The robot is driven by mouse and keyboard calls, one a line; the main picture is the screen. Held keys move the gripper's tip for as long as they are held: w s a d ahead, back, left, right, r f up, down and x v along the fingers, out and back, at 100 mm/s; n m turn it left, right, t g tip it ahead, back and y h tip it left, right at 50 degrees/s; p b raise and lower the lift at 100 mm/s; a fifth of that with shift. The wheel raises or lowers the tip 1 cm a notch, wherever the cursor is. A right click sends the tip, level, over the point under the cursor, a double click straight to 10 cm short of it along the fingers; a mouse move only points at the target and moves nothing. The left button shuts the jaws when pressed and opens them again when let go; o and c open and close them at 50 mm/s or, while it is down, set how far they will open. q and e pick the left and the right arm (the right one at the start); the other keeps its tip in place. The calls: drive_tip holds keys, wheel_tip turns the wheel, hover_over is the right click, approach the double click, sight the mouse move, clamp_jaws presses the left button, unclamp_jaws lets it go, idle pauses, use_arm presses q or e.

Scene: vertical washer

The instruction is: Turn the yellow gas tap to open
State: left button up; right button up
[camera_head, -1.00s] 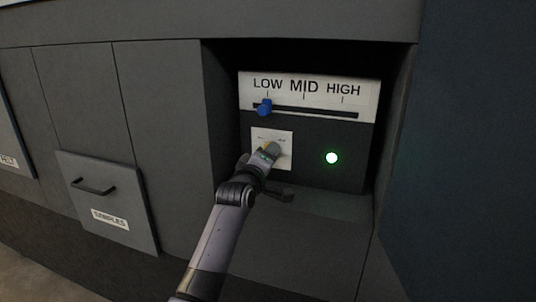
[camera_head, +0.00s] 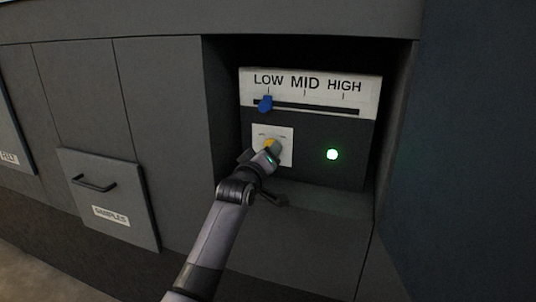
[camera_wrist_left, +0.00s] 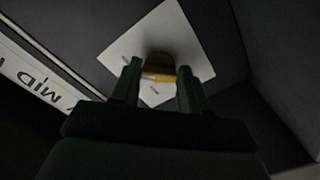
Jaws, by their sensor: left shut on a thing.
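The yellow gas tap (camera_head: 271,144) sits on a white square plate (camera_head: 286,152) on the recessed dark panel, below the slider scale. In the left wrist view the tap (camera_wrist_left: 159,66) lies between the two dark fingers, in front of its plate (camera_wrist_left: 201,62). My left gripper (camera_head: 268,152) is at the tap, shut on it; it also shows in the left wrist view (camera_wrist_left: 159,84). The gripper hides the lower part of the tap in the head view. The small lettering on the plate is too blurred to read. My right gripper is not in view.
A blue slider knob (camera_head: 265,103) stands under LOW on the LOW-MID-HIGH scale (camera_head: 310,86) just above. A green light (camera_head: 332,154) glows to the right. The recess has side walls and a ledge below. A SAMPLES drawer (camera_head: 108,200) is at the left.

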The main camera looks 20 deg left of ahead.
use_arm(q)
drive_tip(key=shift+a+r, duration=0.1)
drive_tip(key=shift+r, duration=0.1)
drive_tip(key=o, duration=1.1)
drive_tip(key=shift+f, duration=0.15)
drive_tip(key=shift+c, duration=0.2)
drive_tip(key=shift+s+f, duration=0.1)
drive_tip(key=shift+s, duration=0.55)
drive_tip(key=shift+s+b, duration=0.45)
drive_tip(key=shift+s, duration=2.4)
drive_tip(key=shift+a, duration=0.1)
